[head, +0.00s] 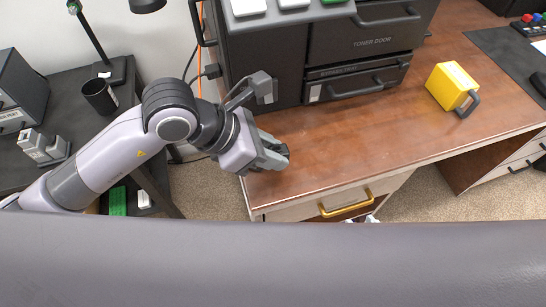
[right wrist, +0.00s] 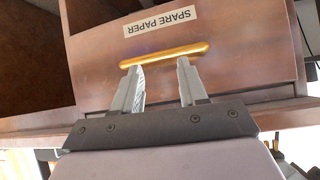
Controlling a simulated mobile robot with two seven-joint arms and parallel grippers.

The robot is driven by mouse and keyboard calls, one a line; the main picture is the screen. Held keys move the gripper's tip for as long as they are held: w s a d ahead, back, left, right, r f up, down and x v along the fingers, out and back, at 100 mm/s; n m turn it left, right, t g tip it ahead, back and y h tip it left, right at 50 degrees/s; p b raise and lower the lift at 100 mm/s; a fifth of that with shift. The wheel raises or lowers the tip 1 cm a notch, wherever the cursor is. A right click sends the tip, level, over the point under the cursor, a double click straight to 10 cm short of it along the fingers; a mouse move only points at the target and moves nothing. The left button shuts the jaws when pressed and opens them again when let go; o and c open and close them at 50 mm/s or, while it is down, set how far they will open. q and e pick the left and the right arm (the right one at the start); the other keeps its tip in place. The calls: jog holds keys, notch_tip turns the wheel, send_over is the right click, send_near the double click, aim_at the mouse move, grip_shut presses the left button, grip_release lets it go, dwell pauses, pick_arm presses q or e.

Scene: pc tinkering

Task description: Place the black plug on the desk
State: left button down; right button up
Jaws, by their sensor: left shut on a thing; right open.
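My left gripper (head: 272,155) is over the left front corner of the wooden desk (head: 330,150). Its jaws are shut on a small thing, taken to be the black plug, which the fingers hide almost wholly. I cannot tell whether it touches the desk. My right gripper (right wrist: 159,66) is open and empty. Its fingertips are close to the gold handle (right wrist: 165,54) of the drawer labelled "SPARE PAPER" (right wrist: 215,75); contact is unclear. The handle (head: 345,206) also shows in the head view below the desk's front edge.
A dark printer (head: 360,42) stands at the back of the desk. A yellow box with a dark handle (head: 452,86) stands at the right. The middle of the desktop is clear. A dark side table with a black mug (head: 99,96) is at the left.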

pick_arm(q)
jog(key=shift+f, duration=1.9)
jog(key=shift+f+b, duration=0.2)
jog(key=shift+b, duration=0.1)
jog(key=c, duration=0.9)
grip_release()
jog(key=shift+r, duration=0.1)
